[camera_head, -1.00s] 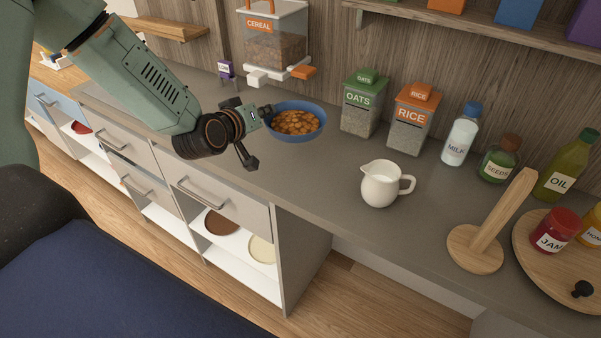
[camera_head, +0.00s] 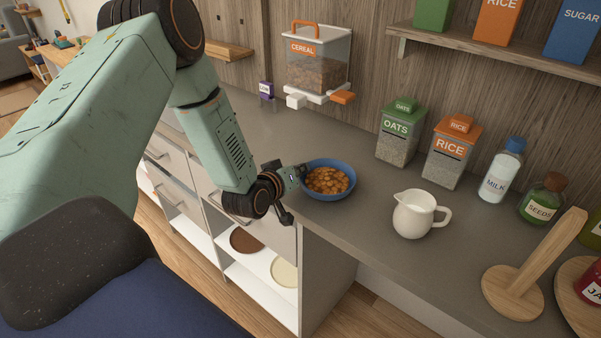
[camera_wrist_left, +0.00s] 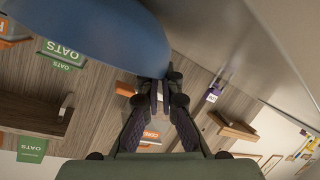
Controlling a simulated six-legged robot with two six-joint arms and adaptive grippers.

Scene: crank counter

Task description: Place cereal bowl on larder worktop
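The blue cereal bowl (camera_head: 345,190), full of brown cereal, is at the grey worktop (camera_head: 375,255), left of the white jug. Its blue side (camera_wrist_left: 90,40) fills the upper left of the left wrist view. My left gripper (camera_head: 302,170) is at the bowl's left rim. In the left wrist view its two fingers (camera_wrist_left: 160,88) come together on the rim, shut on it. The bowl looks about level and low over the worktop; I cannot tell if its base touches. My right gripper is not in view.
A cereal dispenser (camera_head: 317,70) hangs on the wall behind. Oats (camera_head: 398,143) and rice (camera_head: 450,160) canisters, a milk bottle (camera_head: 498,178) and a seeds jar stand at the back right. The white jug (camera_head: 415,217) is right of the bowl.

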